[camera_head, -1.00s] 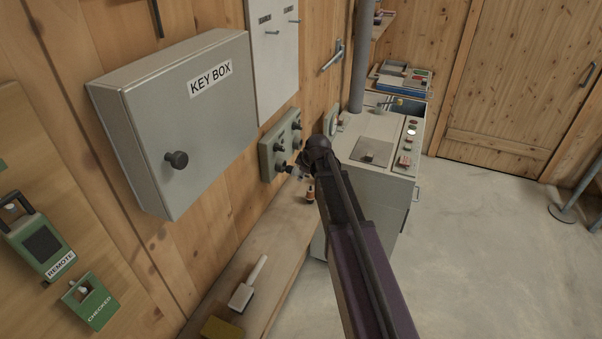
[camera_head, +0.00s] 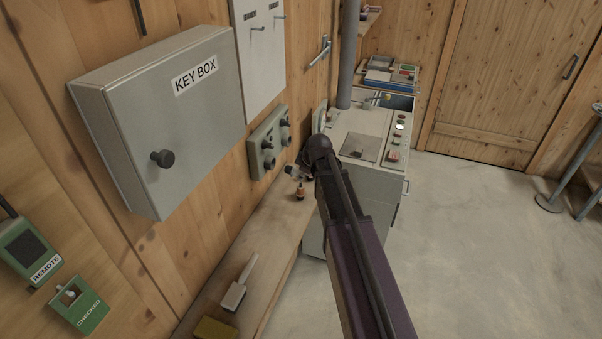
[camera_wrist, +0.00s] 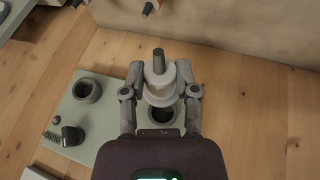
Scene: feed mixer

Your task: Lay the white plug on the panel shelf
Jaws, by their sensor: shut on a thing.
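The white plug (camera_wrist: 160,88), a pale round body with a dark stub, sits between the fingers of my gripper (camera_wrist: 160,82) in the wrist view. My gripper is shut on it. In the head view my gripper (camera_head: 299,172) is just right of the grey-green socket panel (camera_head: 268,143) and above the wooden shelf (camera_head: 235,258); my arm hides part of that area. In the wrist view the panel (camera_wrist: 105,112) lies behind the gripper, with a dark round opening just below the plug. The plug looks clear of the panel, held in the air.
A small orange and dark item (camera_head: 299,192) stands on the shelf below my gripper. The key box (camera_head: 165,120) juts from the wall. A grey control cabinet (camera_head: 362,150) stands beyond the shelf.

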